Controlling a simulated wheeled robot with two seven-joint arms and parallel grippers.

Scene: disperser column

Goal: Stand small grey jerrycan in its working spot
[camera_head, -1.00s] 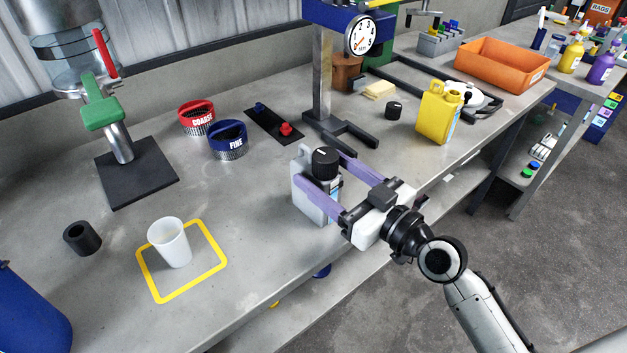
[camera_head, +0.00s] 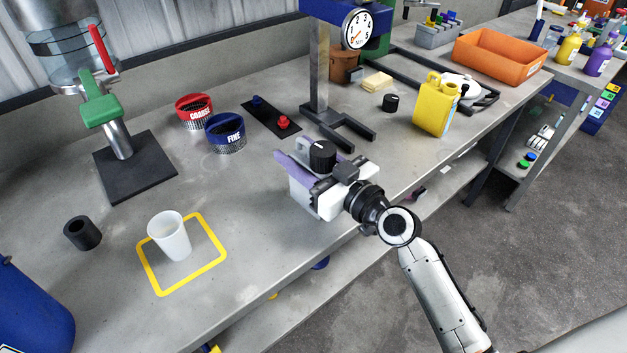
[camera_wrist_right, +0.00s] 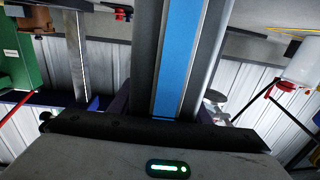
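The small grey jerrycan (camera_head: 302,149) with its black cap is near the front edge of the bench; my gripper hides most of its body. In the right wrist view its grey side with a blue stripe (camera_wrist_right: 178,60) fills the space between the purple fingers. My right gripper (camera_head: 305,160) is shut on it from the front right. I cannot tell whether its base touches the bench. A yellow square outline (camera_head: 152,272) lies on the bench to the left, with a white cup (camera_head: 170,238) standing in it. My left gripper is not in view.
A stand with a dial gauge (camera_head: 358,30) rises behind the jerrycan. A red COARSE sieve (camera_head: 194,111), a blue FINE sieve (camera_head: 226,135) and a black base plate (camera_head: 135,168) stand left. A yellow jerrycan (camera_head: 435,105) is to the right. Bare bench separates the gripper and yellow outline.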

